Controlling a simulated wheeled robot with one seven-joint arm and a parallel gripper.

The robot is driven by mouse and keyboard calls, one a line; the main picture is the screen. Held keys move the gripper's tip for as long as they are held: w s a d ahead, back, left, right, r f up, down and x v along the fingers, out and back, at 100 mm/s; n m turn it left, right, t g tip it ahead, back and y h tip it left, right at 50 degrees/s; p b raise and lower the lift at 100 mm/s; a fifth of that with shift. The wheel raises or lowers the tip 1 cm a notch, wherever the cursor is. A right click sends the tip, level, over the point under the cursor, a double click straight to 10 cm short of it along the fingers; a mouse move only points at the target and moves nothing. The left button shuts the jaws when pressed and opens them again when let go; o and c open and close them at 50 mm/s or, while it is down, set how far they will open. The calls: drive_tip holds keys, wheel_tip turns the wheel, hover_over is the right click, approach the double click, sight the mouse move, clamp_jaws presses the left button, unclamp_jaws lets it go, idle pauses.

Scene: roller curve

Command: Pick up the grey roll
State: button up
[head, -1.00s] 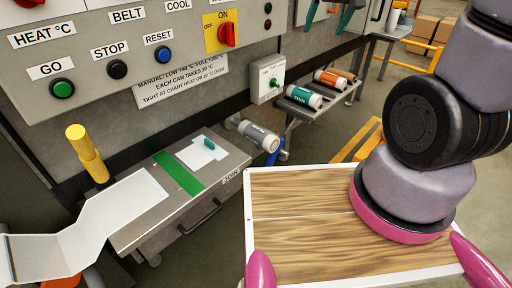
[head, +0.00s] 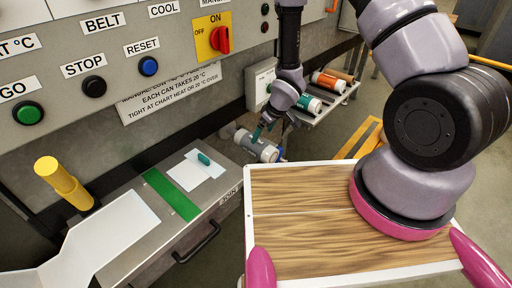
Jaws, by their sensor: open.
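One finger overlaps the roll's upper side in the picture. I cannot tell whether the fingers touch it. Part of the roll is hidden by the gripper.
A shelf behind my gripper holds an orange roll (head: 328,82) and a teal roll (head: 308,103). The control panel wall (head: 180,85) with knobs and buttons stands close behind. A yellow post (head: 64,182) rises at left. A wood-topped tray (head: 300,187) fills the front.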

sight(258, 141)
drive_tip(key=x, duration=0.9)
drive_tip(key=shift+w+a+f, duration=0.1)
drive_tip(key=shift+w+f, duration=0.1)
drive_tip(key=shift+f, duration=0.05)
drive_tip(key=c, duration=1.5)
clamp_jaws()
drive_tip(key=shift+r, duration=0.2)
